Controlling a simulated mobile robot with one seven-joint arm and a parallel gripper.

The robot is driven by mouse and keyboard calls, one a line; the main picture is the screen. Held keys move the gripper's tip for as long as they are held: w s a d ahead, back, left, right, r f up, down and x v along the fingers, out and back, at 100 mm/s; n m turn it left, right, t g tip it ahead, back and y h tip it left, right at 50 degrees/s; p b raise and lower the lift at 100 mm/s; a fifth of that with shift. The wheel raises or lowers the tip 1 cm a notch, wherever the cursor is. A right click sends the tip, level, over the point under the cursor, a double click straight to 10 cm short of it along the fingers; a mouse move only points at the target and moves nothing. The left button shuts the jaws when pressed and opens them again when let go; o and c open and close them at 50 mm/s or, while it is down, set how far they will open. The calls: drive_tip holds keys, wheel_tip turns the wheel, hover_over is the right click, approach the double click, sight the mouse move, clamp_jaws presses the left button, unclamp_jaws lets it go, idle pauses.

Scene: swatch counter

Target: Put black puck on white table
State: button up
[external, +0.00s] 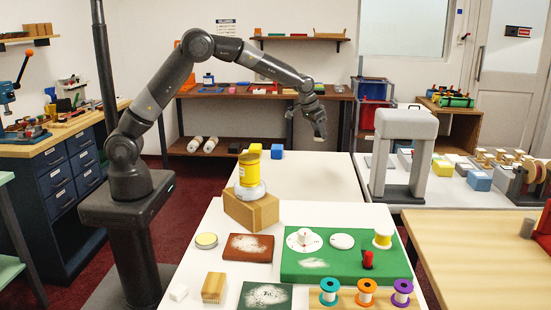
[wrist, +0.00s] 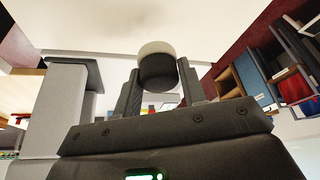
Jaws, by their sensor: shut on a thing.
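My gripper (external: 319,128) hangs at the end of the outstretched arm, above and near the back right of a white table (external: 318,178). In the wrist view, my gripper (wrist: 158,88) is shut on the black puck (wrist: 157,73), held between the fingertips. The puck has a dark side and a pale band at its far end. A pale surface (wrist: 205,22) lies beyond it in the wrist view; I cannot tell the gap. In the external view the puck is too small or hidden to make out.
A grey arch (external: 404,135) stands right of the gripper. The white table's middle is clear.

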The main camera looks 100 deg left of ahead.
drive_tip(key=r, duration=0.7)
drive_tip(key=shift+d, duration=0.2)
drive_tip(key=d+m+h, duration=0.2)
drive_tip(key=d+m, duration=0.3)
drive_tip(key=d, duration=2)
drive_tip(key=s+d+r+m+h, duration=0.15)
drive_tip(key=s+d, duration=0.25)
drive_tip(key=d, duration=0.6)
drive_tip(key=s+d+m, duration=0.3)
drive_tip(key=s+d, duration=0.2)
drive_tip(key=d, duration=0.6)
drive_tip(key=s+d+m+h, duration=0.2)
drive_tip(key=s+d+m, duration=0.3)
drive_tip(key=s+d, duration=1.05)
drive_tip(key=s+d+f+m+g, duration=0.15)
drive_tip(key=s+d, duration=0.25)
drive_tip(key=s, duration=0.5)
drive_tip(key=s+d+m+g, duration=0.1)
drive_tip(key=s+d+m, duration=0.25)
drive_tip(key=s, duration=0.55)
hover_over(197, 271)
drive_tip(key=a, duration=0.2)
drive_tip(key=shift+n+h, duration=0.25)
drive_tip(key=shift+h, duration=0.2)
drive_tip(key=f, duration=1.2)
drive_tip(key=shift+s+d+f, duration=0.15)
drive_tip(key=shift+s+d, duration=0.1)
drive_tip(key=shift+s, duration=0.05)
drive_tip(key=shift+f, duration=1.95)
drive_tip(key=shift+f, duration=0.1)
